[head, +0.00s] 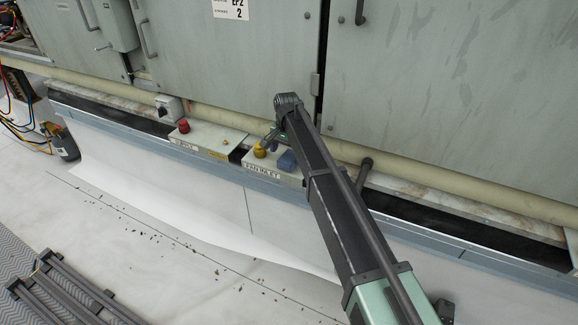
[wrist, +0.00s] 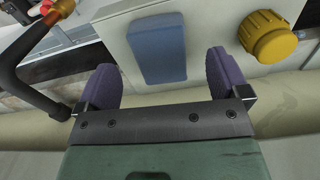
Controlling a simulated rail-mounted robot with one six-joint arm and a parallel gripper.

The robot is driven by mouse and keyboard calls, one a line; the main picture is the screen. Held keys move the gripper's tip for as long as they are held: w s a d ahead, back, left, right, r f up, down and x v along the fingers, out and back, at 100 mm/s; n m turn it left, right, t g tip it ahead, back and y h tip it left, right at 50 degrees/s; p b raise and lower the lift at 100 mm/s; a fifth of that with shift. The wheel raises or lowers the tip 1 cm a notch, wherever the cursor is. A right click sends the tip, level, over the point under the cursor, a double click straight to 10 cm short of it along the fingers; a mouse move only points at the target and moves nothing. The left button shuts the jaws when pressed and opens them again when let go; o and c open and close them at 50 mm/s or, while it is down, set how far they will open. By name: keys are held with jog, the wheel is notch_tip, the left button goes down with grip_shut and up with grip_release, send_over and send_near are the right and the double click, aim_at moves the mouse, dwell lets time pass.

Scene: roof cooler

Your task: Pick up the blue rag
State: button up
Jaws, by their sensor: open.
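The blue rag (head: 287,161) is a small folded block on the box labelled PAD INLET, just right of a yellow knob in the head view. In the wrist view the blue rag (wrist: 158,48) lies on the pale box top, ahead of my gripper. My gripper (wrist: 167,75) is open, with its two purple finger pads apart and nothing between them. The rag's near end lies roughly between the pad tips in the picture; I cannot tell the height gap. In the head view my gripper (head: 270,137) is partly hidden by my arm.
The yellow knob (wrist: 268,36) stands close to the right pad in the wrist view. A dark pipe (wrist: 30,70) with a brass end is at the left. The SUPPLY box (head: 205,137) with a red knob (head: 184,126) stands left of the PAD INLET box (head: 262,171). Cabinet doors (head: 450,85) rise behind.

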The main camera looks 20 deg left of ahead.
aim_at(287, 159)
notch_tip(287, 159, down, 5)
jog(key=b, duration=0.3)
jog(key=shift+r+b, duration=0.1)
jog(key=shift+b, duration=0.2)
jog(key=shift+r, duration=0.25)
jog(key=c, duration=1)
jog(key=shift+r+p, duration=0.15)
jog(key=shift+p, duration=0.25)
notch_tip(287, 159, up, 20)
jog(key=p, duration=1.9)
jog(key=shift+p, duration=0.35)
